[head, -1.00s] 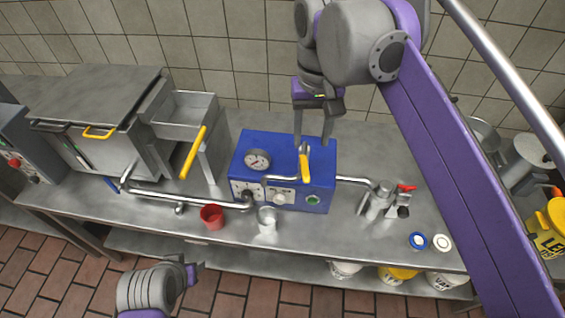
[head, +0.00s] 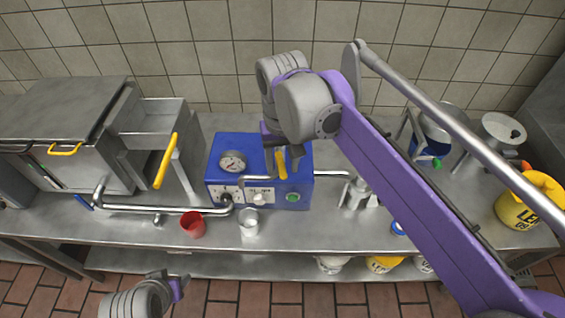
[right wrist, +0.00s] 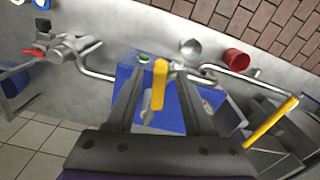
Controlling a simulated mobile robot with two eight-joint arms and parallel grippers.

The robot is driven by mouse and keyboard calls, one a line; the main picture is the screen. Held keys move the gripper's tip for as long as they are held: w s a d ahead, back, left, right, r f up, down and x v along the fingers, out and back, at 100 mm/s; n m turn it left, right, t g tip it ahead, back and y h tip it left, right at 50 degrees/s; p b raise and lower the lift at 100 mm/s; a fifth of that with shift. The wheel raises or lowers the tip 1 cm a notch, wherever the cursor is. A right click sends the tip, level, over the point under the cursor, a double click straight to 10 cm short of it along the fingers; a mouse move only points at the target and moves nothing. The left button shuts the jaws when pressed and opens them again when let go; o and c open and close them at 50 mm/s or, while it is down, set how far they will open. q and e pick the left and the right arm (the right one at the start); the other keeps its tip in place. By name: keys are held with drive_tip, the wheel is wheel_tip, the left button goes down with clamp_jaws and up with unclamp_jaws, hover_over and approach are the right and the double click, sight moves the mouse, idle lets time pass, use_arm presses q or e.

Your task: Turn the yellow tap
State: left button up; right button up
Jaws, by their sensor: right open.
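The yellow tap (head: 281,166) is a slim yellow handle on the pipe in front of the blue box (head: 240,148). My right gripper (head: 283,158) is open, its fingers pointing down at the tap. In the right wrist view the tap (right wrist: 159,86) stands between the two open fingers (right wrist: 157,80); I cannot tell whether either touches it. My left gripper (head: 180,287) is low at the left, in front of the counter, and its jaws are not clear.
A red cup (head: 193,226) and a metal cup (head: 249,224) stand at the counter's front. A longer yellow handle (head: 165,161) sticks out from the metal unit at the left. A metal tap with a red lever (right wrist: 34,51) stands beside the blue box.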

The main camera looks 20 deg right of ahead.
clamp_jaws()
drive_tip(key=shift+d, duration=0.1)
idle(0.4)
drive_tip(key=w+d+n+p, duration=0.2)
drive_tip(key=d+n, duration=0.3)
drive_tip(key=n, duration=1)
drive_tip(key=shift+w+p, duration=0.3)
drive_tip(key=shift+w, duration=0.45)
drive_tip(key=shift+n, duration=0.4)
